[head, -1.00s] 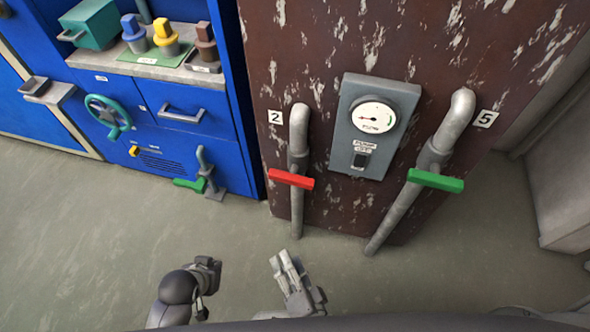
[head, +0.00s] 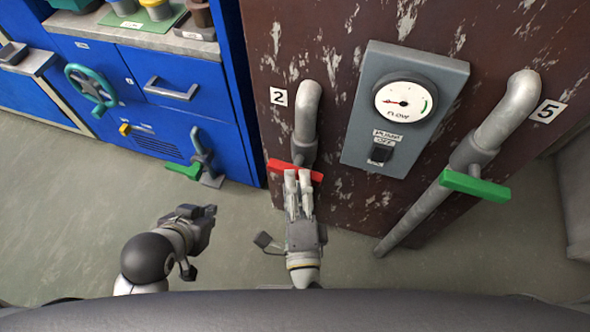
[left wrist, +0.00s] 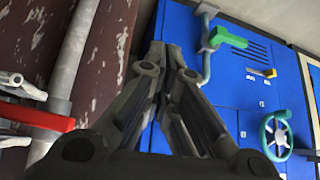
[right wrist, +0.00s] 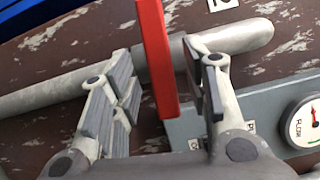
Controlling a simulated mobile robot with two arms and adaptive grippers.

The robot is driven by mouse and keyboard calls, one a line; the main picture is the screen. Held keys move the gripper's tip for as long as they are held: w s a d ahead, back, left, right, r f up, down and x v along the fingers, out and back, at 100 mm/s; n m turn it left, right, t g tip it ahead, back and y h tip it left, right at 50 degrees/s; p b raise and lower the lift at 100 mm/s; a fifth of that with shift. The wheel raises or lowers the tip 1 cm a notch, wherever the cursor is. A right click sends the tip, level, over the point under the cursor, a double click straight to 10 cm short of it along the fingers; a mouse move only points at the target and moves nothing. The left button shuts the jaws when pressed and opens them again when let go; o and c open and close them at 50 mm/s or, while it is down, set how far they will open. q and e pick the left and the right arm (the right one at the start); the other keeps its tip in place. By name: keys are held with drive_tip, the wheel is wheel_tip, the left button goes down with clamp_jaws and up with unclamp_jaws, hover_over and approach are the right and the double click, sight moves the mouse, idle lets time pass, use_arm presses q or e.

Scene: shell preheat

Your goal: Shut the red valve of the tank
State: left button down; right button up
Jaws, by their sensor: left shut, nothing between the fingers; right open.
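The red valve handle (head: 280,166) lies crosswise on the grey pipe (head: 306,115) marked 2, on the rusty brown tank (head: 340,40). My right gripper (head: 298,176) is open at this handle and covers part of it in the head view. In the right wrist view, the red handle (right wrist: 158,60) stands between the two spread fingers (right wrist: 165,88); I cannot tell whether they touch it. The left wrist view also shows the red handle (left wrist: 38,117). My left gripper (head: 208,222) is shut and empty, apart from the tank at lower left; its fingers (left wrist: 165,62) are together.
A green handle (head: 475,186) sits on the pipe marked 5 at right. Between the pipes is a panel (head: 375,150) with a flow gauge (head: 404,101) and a pump switch. A blue cabinet (head: 145,70) with a teal wheel (head: 92,88) stands at left. Open floor (head: 60,220) lies before it.

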sight(297, 167)
use_arm(q)
drive_tip(key=shift+w+d+r+t, duration=0.2)
drive_tip(key=shift+w+r+t, duration=0.15)
drive_tip(key=shift+w, duration=0.25)
use_arm(e)
drive_tip(key=shift+w+a, duration=0.15)
drive_tip(key=shift+w, duration=1.7)
clamp_jaws()
drive_tip(key=shift+r, duration=0.1)
drive_tip(key=n+p, duration=0.1)
drive_tip(key=p, duration=0.1)
drive_tip(key=shift+p, duration=0.4)
use_arm(q)
drive_tip(key=s+a+f+g+y, duration=0.1)
drive_tip(key=s+g, duration=0.3)
drive_tip(key=s, duration=0.4)
drive_tip(key=shift+a+f, duration=0.15)
drive_tip(key=shift+a, duration=0.6)
use_arm(e)
unclamp_jaws()
